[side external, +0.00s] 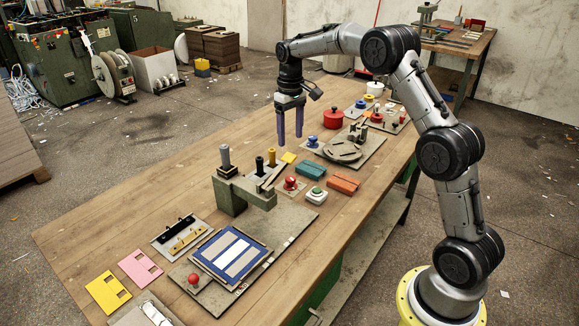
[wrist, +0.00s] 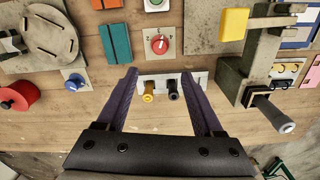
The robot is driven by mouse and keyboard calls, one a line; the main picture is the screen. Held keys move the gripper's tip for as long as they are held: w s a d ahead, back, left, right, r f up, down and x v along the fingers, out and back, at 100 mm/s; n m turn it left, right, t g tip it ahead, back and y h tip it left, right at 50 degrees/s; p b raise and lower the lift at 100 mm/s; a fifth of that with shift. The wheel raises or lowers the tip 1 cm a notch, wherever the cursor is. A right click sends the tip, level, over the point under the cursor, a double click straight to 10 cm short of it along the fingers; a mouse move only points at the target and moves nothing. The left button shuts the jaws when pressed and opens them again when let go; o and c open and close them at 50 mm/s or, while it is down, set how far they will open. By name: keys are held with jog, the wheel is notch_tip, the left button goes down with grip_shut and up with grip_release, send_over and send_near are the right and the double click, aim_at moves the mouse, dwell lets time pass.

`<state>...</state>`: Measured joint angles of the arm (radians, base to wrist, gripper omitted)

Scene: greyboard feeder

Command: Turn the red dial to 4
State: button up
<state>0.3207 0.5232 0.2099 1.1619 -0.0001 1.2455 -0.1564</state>
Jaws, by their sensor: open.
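The red dial (side external: 290,183) sits on a small plate near the middle of the bench. In the wrist view the red dial (wrist: 159,44) has a light pointer mark, and the marks around it are too small to read. My gripper (side external: 290,138) hangs above the bench with its two dark purple fingers pointing down. In the wrist view my gripper (wrist: 158,73) is open and empty, and the dial shows just beyond the fingertips, between their lines. The gripper is well above the dial and not touching it.
A yellow post (wrist: 148,95) and a black post (wrist: 173,93) stand close to the dial. A green button (side external: 316,193), teal block (side external: 311,171), orange block (side external: 343,183) and blue dial (side external: 312,141) are nearby. A grey clamp fixture (side external: 232,195) with a tall handle stands left.

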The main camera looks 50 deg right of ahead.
aim_at(289, 177)
notch_tip(289, 177, down, 14)
jog(key=n, duration=0.6)
jog(key=shift+w, duration=0.15)
dwell(0.3)
grip_shut()
